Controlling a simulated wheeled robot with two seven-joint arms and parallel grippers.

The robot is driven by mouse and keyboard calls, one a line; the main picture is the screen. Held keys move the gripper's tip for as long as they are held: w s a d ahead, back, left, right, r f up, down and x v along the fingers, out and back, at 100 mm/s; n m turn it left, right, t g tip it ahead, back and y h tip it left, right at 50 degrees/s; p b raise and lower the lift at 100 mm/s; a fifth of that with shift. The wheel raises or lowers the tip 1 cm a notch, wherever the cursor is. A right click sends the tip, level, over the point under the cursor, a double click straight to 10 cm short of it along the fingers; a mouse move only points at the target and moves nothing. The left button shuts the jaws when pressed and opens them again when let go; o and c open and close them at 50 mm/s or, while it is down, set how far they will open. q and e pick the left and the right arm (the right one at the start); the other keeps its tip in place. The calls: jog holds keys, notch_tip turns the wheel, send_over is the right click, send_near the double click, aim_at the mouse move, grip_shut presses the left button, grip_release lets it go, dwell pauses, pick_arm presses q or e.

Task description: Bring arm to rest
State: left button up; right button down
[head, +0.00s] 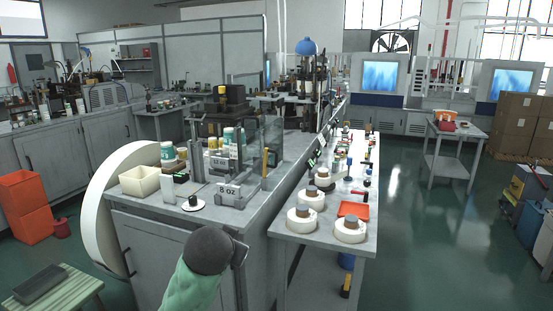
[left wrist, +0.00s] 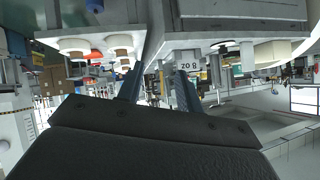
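My left arm reaches in from the bottom middle of the head view, with a green link and a dark rounded wrist. Only a small part of my left gripper (head: 241,253) shows beyond the wrist, in front of the workbench. In the left wrist view, which is upside down, the two fingers of my left gripper (left wrist: 159,72) stand apart with nothing held between them. The grey "8 OZ" block (left wrist: 187,67) appears beyond the fingers; it also stands on the bench edge in the head view (head: 230,193). My right gripper is in neither view.
The grey workbench (head: 150,207) holds a cream bin (head: 139,181) and several jars. A narrower table (head: 290,237) to its right carries white rolls (head: 305,219) and an orange tray (head: 354,210). A striped stool (head: 52,290) stands at lower left.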

pick_arm(q)
jog(key=s+a+f+n+g, duration=0.1)
jog(key=s+a+f+g, duration=0.15)
jog(key=s+f, duration=0.9)
jog(key=s+a+f+n+g, duration=0.1)
jog(key=s+a+f+g, duration=0.15)
jog(key=s+f, duration=0.9)
jog(key=s+f+n+g, duration=0.1)
jog(key=s+f+g, duration=0.3)
jog(key=s+f, duration=0.9)
jog(key=s, duration=0.3)
jog(key=shift+s+d+f+g+h, duration=0.2)
jog(key=shift+s+f+g+h, duration=0.1)
jog(key=shift+f, duration=0.05)
